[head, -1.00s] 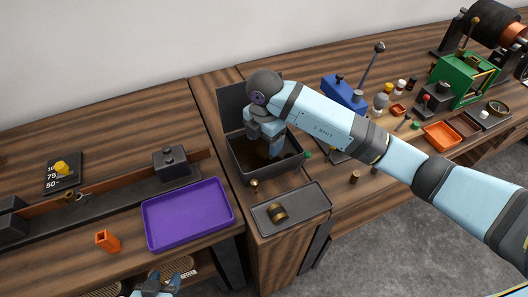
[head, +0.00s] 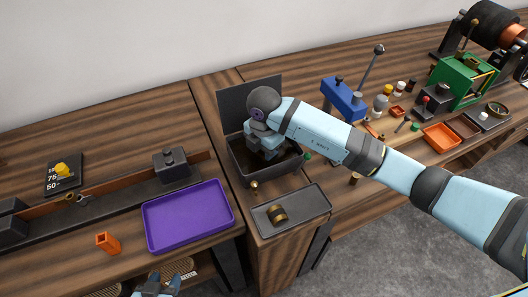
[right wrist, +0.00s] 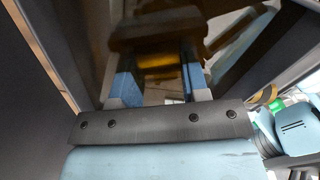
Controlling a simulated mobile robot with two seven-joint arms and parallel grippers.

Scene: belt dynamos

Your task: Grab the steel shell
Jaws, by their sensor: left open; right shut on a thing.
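My right gripper (head: 266,152) reaches down into a dark open-topped box (head: 273,186) in the head view, with its fingertips hidden by the hand and box. In the right wrist view its two blue-grey fingers (right wrist: 163,88) are shut on a brownish thing with a golden band (right wrist: 158,62). The view is dark and close, so I cannot tell whether this is the steel shell. I cannot clearly pick out a steel shell elsewhere. My left gripper (head: 158,289) is open at the bottom edge of the head view, in front of the left bench.
A grey tray (head: 311,203) with a brass-and-dark ring part (head: 277,214) lies in front of the box. A purple tray (head: 189,216) and an orange block (head: 107,242) are to the left. A blue press (head: 343,98) and several small parts stand on the right. The box's raised lid (head: 252,94) stands behind.

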